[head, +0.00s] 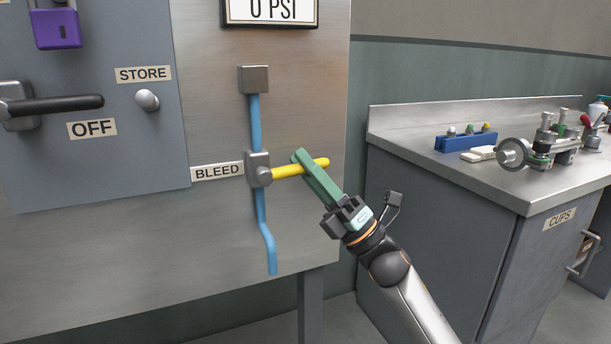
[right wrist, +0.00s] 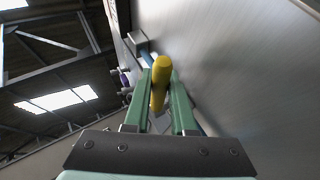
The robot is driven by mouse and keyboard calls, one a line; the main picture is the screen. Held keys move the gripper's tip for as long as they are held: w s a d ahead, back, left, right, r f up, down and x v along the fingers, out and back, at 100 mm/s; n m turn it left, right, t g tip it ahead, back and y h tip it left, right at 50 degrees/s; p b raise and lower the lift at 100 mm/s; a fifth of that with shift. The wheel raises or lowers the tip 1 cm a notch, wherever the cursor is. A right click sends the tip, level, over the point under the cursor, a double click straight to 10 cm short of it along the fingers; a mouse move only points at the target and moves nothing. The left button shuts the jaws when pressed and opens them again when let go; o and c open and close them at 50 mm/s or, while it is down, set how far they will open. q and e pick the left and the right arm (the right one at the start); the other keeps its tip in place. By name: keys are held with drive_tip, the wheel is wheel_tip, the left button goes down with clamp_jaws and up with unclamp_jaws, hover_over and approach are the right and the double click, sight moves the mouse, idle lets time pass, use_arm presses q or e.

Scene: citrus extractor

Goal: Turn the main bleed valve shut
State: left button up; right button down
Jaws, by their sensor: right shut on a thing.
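The bleed valve has a grey body (head: 258,170) on a blue pipe (head: 255,121), beside a label reading BLEED (head: 217,171). Its yellow handle (head: 285,171) points right, nearly level and tilted slightly up, across the line of the pipe. My right gripper (head: 301,163) is shut on the yellow handle near its outer end, coming in from the lower right. In the right wrist view the yellow handle (right wrist: 161,75) stands between the two green fingers (right wrist: 160,95). My left gripper is not in view.
The grey panel at left carries an OFF lever (head: 55,106), a STORE knob (head: 147,100) and a purple padlock (head: 55,28). A gauge sign (head: 270,10) reads 0 PSI. At right, a steel counter (head: 520,185) holds a blue rack (head: 466,139) and a clamp-like device (head: 545,147).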

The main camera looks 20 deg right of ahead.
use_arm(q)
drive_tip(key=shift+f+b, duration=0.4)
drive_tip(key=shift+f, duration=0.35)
use_arm(e)
drive_tip(key=shift+f+m+t+h, duration=0.35)
drive_tip(key=shift+m+t+h, duration=0.15)
drive_tip(key=shift+m+t, duration=0.45)
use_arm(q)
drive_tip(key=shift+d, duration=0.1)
use_arm(e)
drive_tip(key=c, duration=0.8)
unclamp_jaws()
drive_tip(key=shift+o, duration=0.2)
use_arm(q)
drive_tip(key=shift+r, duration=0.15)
use_arm(e)
drive_tip(key=v, duration=1.2)
drive_tip(key=shift+f, duration=0.15)
drive_tip(key=shift+s, duration=0.2)
